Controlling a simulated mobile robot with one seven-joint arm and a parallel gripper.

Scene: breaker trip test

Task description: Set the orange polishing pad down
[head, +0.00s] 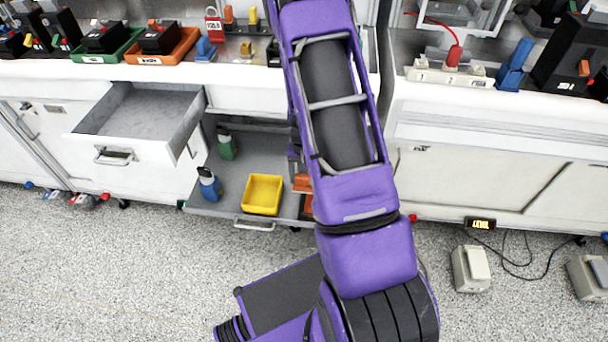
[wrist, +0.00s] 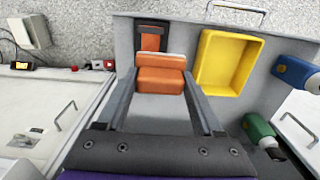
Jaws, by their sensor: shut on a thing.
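The orange polishing pad (wrist: 160,82), a block with a paler upper edge, is between the fingertips of my gripper (wrist: 160,74) in the wrist view. My gripper is shut on it. The pad is over the grey pulled-out lower tray (wrist: 262,80), beside the yellow bin (wrist: 225,60); I cannot tell whether it touches the tray. In the head view the tray (head: 236,180) and yellow bin (head: 262,194) show left of my arm. An orange part (head: 302,183) shows at the arm's edge there; my arm hides most of the gripper.
A second orange item with a dark middle (wrist: 152,38) lies just beyond the pad. An open, empty-looking drawer (head: 135,112) juts out above left. The counter holds trays and devices.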

